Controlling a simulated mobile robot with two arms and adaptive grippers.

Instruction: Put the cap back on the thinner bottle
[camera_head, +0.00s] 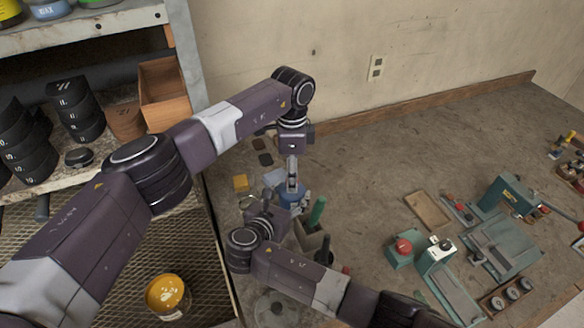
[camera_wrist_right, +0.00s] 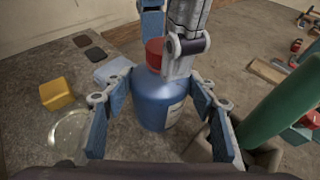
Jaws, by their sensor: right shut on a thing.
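A blue bottle (camera_wrist_right: 152,103) with a red cap (camera_wrist_right: 155,54) at its top stands upright on the work surface. The bottle also shows, partly hidden, in the head view (camera_head: 296,200). My right gripper (camera_wrist_right: 160,88) is shut on the bottle, one finger on each side of its body. My left gripper (camera_head: 292,186) comes down from above the bottle; in the right wrist view its fingers (camera_wrist_right: 168,38) are beside and behind the red cap. The near finger hides part of the cap, so whether they grip it is unclear. How the cap sits on the neck is partly hidden.
A green upright object (camera_head: 318,210) stands in a grey box close right of the bottle. A yellow block (camera_wrist_right: 56,94) and a clear round dish (camera_wrist_right: 70,134) lie to the left. A green machine (camera_head: 503,240) stands farther right; open surface lies behind.

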